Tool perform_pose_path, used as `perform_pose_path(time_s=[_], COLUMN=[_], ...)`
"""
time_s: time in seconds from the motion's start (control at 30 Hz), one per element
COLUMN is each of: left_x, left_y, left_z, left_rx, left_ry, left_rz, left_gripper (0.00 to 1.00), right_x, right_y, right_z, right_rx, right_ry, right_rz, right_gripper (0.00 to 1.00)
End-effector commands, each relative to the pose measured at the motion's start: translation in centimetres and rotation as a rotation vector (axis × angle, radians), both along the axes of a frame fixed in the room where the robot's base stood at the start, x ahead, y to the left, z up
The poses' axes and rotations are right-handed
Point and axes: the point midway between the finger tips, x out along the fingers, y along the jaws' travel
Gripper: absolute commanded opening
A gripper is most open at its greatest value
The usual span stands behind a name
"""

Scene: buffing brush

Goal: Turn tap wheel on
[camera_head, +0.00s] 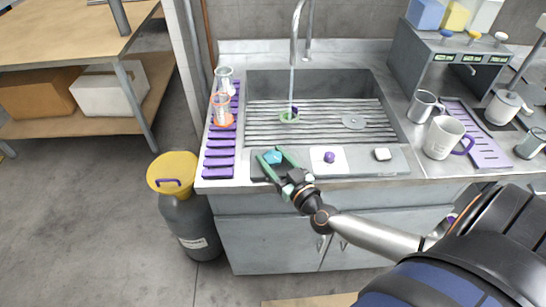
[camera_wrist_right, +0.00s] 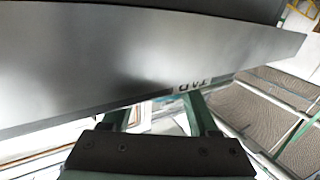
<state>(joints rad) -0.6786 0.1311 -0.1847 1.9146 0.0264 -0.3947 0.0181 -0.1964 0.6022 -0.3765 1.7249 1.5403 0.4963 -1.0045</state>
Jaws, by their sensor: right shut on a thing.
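The tap wheel (camera_head: 273,157) is a small teal knob on the dark panel at the sink's front left. My right gripper (camera_head: 271,156) has its green fingers on either side of it and is shut on it. In the right wrist view the green fingers reach past a large grey surface (camera_wrist_right: 120,60), which hides the wheel. Upside-down lettering like "TAP" shows beside them. The tall tap (camera_head: 294,40) stands behind the sink (camera_head: 310,82). A thin pale line, looking like water, drops from its spout to a green ring (camera_head: 289,117) in the basin. My left gripper is not in view.
Glassware (camera_head: 222,105) stands on a purple rack (camera_head: 219,160) at left. A mug (camera_head: 442,138) and a metal cup (camera_head: 422,106) stand at right.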

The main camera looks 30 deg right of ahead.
Motion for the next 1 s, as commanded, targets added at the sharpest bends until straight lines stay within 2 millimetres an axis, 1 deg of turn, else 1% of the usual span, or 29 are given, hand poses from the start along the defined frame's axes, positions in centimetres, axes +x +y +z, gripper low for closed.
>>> perform_pose_path(time_s=[0.3, 0.33, 0.57, 0.87, 1.0], left_x=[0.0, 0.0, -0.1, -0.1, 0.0], left_y=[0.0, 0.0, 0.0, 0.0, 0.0], left_z=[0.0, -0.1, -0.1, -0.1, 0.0], left_rx=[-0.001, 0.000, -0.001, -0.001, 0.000], left_ry=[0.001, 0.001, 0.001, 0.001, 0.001], left_rz=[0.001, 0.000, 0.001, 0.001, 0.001], left_gripper=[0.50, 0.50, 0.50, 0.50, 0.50], right_x=[0.0, 0.0, 0.0, -0.1, -1.3], right_y=[0.0, 0.0, 0.0, 0.0, 0.1], right_z=[0.0, 0.0, 0.0, 0.0, -0.1], right_rx=[0.000, 0.000, 0.000, 0.000, 0.001], right_ry=[-0.001, -0.001, -0.001, 0.000, 0.002], right_rz=[0.000, 0.000, 0.000, -0.001, 0.000], right_gripper=[0.05, 0.64, 0.90, 0.90, 0.90])
